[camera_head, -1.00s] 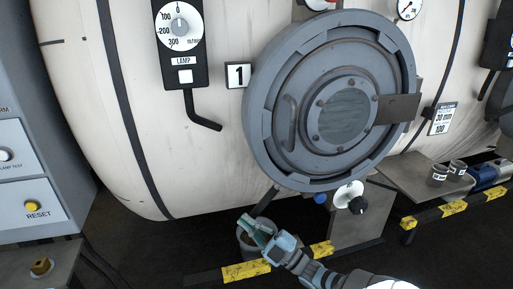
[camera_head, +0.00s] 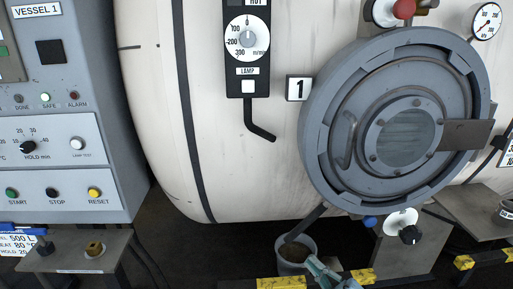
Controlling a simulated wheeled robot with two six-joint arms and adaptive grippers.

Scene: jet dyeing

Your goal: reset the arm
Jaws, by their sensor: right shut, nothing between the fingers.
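My right gripper (camera_head: 318,268) shows at the bottom edge, right of the middle. Its pale teal fingers are shut and empty. They are in front of and beside the right rim of a grey bucket (camera_head: 297,262) with brown contents; I cannot tell whether they touch it. Most of the right arm is cut off by the lower edge. My left gripper is not in view.
The round vessel door (camera_head: 335,168) is closed above the gripper. A white valve with a black knob (camera_head: 410,235) sits below it. A yellow-striped rail (camera_head: 281,284) runs along the bottom. The vessel control panel (camera_head: 60,150) stands at left.

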